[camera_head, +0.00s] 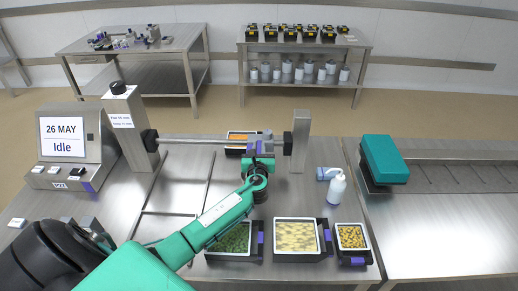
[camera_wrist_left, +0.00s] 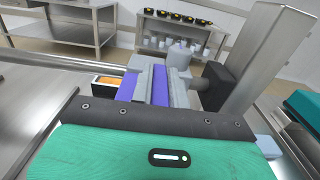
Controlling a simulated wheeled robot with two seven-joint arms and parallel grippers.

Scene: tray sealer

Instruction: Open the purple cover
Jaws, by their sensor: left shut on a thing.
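The purple cover (camera_head: 254,148) sits at the sealing head on the horizontal bar. In the left wrist view purple parts (camera_wrist_left: 160,86) show between and beside grey finger-like pieces. My left gripper (camera_head: 257,163) reaches up to it from the front and is shut on it. The gripper hides much of the cover, so its exact tilt is unclear. A black tray with orange food (camera_head: 236,152) lies behind and left of the gripper, partly hidden. My right gripper is not in view.
The bar (camera_head: 200,141) runs between two steel posts. A display (camera_head: 62,138) reads "26 MAY Idle". Food trays (camera_head: 297,258) stand along the front. A white bottle (camera_head: 336,188) stands to the right. A teal block (camera_head: 385,158) sits on the conveyor's left end.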

